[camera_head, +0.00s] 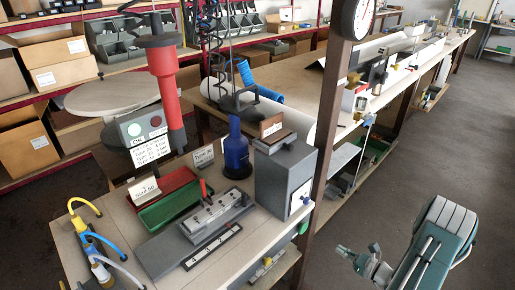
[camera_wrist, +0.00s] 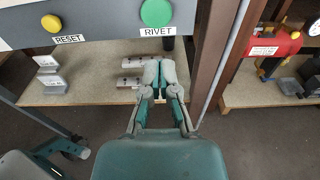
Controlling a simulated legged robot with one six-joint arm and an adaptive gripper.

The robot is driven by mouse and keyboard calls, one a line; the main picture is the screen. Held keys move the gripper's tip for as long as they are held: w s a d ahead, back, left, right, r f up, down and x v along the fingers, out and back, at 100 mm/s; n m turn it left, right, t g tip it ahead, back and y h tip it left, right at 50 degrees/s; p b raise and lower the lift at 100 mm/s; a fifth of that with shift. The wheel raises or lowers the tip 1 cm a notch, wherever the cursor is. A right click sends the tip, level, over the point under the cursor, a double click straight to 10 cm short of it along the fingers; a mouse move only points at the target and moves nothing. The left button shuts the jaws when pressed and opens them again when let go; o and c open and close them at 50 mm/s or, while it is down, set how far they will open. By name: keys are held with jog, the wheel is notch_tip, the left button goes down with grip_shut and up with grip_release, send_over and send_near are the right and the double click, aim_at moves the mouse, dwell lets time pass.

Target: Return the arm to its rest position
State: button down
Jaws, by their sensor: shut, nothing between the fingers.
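My gripper (camera_wrist: 159,72) is shut and empty in the wrist view, its grey and teal fingers together at the tips. It points toward a bench with a wooden top (camera_wrist: 90,92), apart from it as far as I can tell. In the head view my teal and white arm is at the lower right, over the floor to the right of the bench. A small grey-green end part of it shows near the bench side there, but its finger state is too small to read.
A grey panel with a yellow RESET button (camera_wrist: 51,23) and a green RIVET button (camera_wrist: 156,12) spans the top of the wrist view. A brown post (camera_head: 331,120) stands at the bench's (camera_head: 108,228) corner. The floor (camera_head: 450,150) at right is clear.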

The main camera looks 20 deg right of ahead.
jog(key=w+a+r+n+g+y, duration=0.2)
jog(key=a+r+n+g, duration=0.4)
jog(key=a+r+n, duration=0.3)
jog(key=w+a+r+n+g+y, duration=0.2)
jog(key=a+r+n+g, duration=0.4)
jog(key=a+r, duration=0.45)
jog(key=s+a+r+n+t+h, duration=0.2)
jog(key=s+a+r+n+h, duration=0.8)
jog(key=s+r+n, duration=0.5)
jog(key=shift+a+r+n+h, duration=0.3)
jog(key=shift+a+r+n, duration=0.4)
jog(key=shift+a, duration=0.55)
